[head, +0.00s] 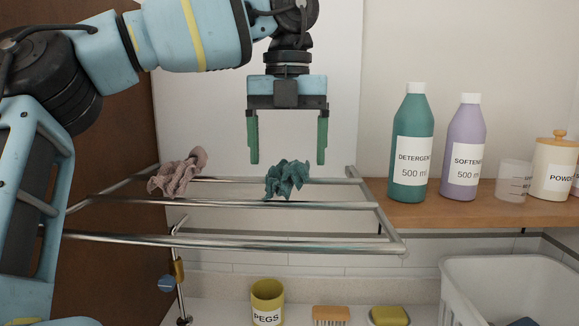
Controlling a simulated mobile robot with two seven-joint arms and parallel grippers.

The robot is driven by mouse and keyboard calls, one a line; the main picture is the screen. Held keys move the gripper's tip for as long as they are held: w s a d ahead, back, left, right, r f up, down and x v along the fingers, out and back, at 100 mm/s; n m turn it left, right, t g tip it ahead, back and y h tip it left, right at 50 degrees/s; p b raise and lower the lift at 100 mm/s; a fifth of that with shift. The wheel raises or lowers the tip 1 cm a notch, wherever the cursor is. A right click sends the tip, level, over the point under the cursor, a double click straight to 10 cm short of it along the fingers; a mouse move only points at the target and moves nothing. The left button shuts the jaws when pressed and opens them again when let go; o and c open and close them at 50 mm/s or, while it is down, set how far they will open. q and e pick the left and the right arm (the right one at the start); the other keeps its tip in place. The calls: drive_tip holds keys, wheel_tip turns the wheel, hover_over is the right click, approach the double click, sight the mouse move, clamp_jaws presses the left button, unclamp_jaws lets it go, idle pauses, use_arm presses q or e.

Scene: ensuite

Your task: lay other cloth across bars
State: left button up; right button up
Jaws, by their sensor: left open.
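A crumpled teal cloth (287,179) lies across the bars of the metal drying rack (240,243), toward the middle of its back part. A crumpled pinkish cloth (178,173) lies over the bars at the rack's left. My left gripper (288,160) points down just above the teal cloth. Its two green fingers are spread wide, with nothing between them. My right gripper is out of view.
A shelf (400,216) at the right holds a detergent bottle (408,150), a softener bottle (463,150), a measuring cup (513,181) and a powder jar (553,170). Below are a pegs pot (267,300), a brush (331,316), a yellow item (389,316) and a white basket (500,275).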

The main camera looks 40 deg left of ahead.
sight(288, 161)
use_arm(q)
drive_tip(key=shift+r, duration=2.15)
